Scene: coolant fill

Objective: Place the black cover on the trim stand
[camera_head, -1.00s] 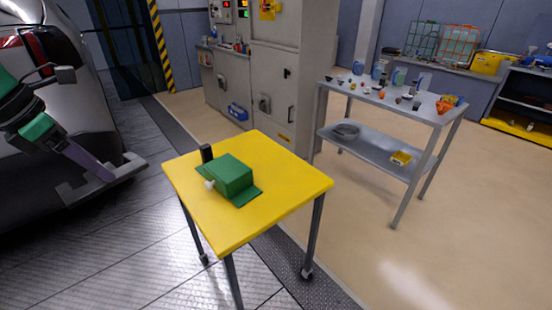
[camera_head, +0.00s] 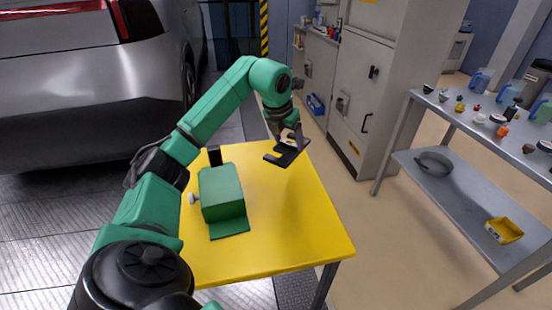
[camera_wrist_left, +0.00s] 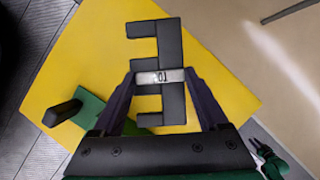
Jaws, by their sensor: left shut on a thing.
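The black cover (camera_head: 284,157) is a flat, dark, E-shaped plate. It also shows in the left wrist view (camera_wrist_left: 155,33), with a pale numbered label across its middle. My left gripper (camera_head: 294,139) is shut on it, with a finger at each side of the label. The cover is over the far right part of the yellow-topped stand (camera_head: 300,228), which seems to be the trim stand. I cannot tell the gap between cover and top. A green part low right in the left wrist view may be my right arm; its jaws are unclear.
A green block (camera_head: 222,190) with a white knob and a black upright post (camera_head: 215,157) occupies the left of the yellow top. The right and front of the top are clear. A grey car (camera_head: 90,75) stands left. A cluttered metal bench (camera_head: 450,202) stands right.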

